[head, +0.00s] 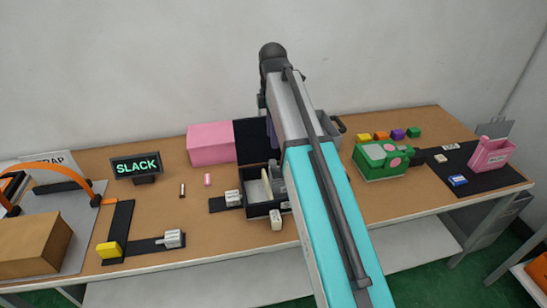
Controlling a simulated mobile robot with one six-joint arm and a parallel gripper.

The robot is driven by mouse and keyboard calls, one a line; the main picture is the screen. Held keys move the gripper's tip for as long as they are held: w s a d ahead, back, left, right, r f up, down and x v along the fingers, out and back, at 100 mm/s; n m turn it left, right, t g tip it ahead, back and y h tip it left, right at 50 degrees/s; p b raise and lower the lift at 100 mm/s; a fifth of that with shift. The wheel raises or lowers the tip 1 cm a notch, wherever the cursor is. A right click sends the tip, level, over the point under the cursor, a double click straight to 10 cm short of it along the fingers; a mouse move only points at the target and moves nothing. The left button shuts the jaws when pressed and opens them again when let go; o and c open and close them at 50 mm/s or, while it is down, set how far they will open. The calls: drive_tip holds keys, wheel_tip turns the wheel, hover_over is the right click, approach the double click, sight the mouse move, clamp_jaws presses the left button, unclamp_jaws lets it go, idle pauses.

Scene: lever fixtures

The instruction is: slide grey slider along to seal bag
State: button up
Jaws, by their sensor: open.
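Several pale or grey blocks show, and I cannot tell which is the slider. A grey block (172,238) sits on the right end of a black track (140,247) at the left. A pale block with dark marks (234,198) sits on a short black strip (216,205) left of a black open box (262,208). Another pale block (277,222) stands in front of that box. No bag is clearly identifiable; a cream-coloured piece (256,189) lies in the box. My arm reaches over the middle of the table. It hides my gripper's fingers and part of the box.
A yellow block (108,250) is on the left track. A pink box (211,144) and a SLACK display (136,168) stand behind. Right are a green pink-spotted object (380,160), several small coloured blocks and a pink container (491,155).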

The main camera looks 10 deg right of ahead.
sight(273, 161)
drive_tip(key=shift+f+p, duration=1.2)
drive_tip(key=shift+f, duration=4)
clamp_jaws()
